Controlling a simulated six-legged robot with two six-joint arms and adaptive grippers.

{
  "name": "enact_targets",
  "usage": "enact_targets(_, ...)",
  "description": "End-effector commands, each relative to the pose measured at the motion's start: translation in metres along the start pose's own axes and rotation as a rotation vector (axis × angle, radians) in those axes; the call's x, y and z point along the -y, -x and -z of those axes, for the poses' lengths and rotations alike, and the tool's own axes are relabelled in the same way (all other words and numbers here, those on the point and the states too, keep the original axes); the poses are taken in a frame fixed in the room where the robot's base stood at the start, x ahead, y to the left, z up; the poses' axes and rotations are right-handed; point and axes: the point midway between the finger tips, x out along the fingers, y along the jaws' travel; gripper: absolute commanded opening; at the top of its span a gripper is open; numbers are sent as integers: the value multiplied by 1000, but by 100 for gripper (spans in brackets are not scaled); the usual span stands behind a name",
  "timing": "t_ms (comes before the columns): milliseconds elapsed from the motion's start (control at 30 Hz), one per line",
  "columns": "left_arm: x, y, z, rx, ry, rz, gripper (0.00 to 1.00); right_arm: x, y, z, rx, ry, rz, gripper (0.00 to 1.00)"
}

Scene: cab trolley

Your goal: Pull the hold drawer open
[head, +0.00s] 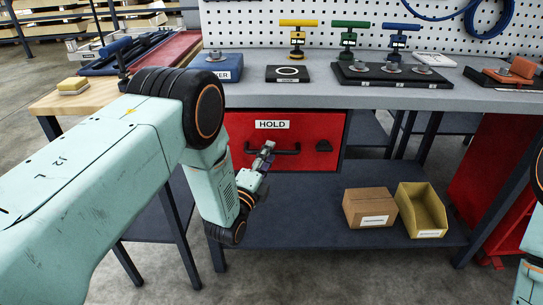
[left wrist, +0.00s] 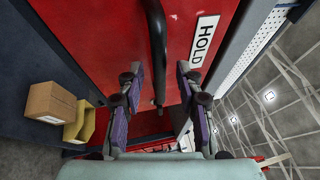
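The hold drawer (head: 308,128) is a red front under the grey bench top, with a white HOLD label (head: 272,125). It looks shut. Its black bar handle (head: 286,152) runs across the front; in the left wrist view the handle (left wrist: 158,50) runs down the picture between my fingers. My left gripper (head: 267,150) is at the handle's middle. In the left wrist view the left gripper (left wrist: 160,70) has its two fingers apart, one each side of the bar, with gaps showing. I cannot tell how deep the bar sits between them. My right gripper is out of view.
The lower shelf (head: 300,220) holds a cardboard box (head: 368,208) and a yellow bin (head: 422,209). Above the drawer, the bench top (head: 440,95) carries stamps, a blue box (head: 218,66) and black trays.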

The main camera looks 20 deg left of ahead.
Motion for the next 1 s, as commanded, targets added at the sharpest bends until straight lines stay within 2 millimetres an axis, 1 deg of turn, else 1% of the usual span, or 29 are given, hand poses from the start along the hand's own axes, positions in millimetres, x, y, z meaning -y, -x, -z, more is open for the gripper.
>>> enact_targets(100,-1,-11,2,-2,1,0,36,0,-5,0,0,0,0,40)
enact_targets(200,0,-16,4,-3,2,0,36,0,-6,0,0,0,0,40)
enact_targets(467,0,-18,4,-3,2,-2,36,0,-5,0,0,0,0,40)
enact_targets(900,0,-18,4,-3,2,-2,0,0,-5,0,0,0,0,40)
enact_targets(1000,0,-18,4,-3,2,-2,0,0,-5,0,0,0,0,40)
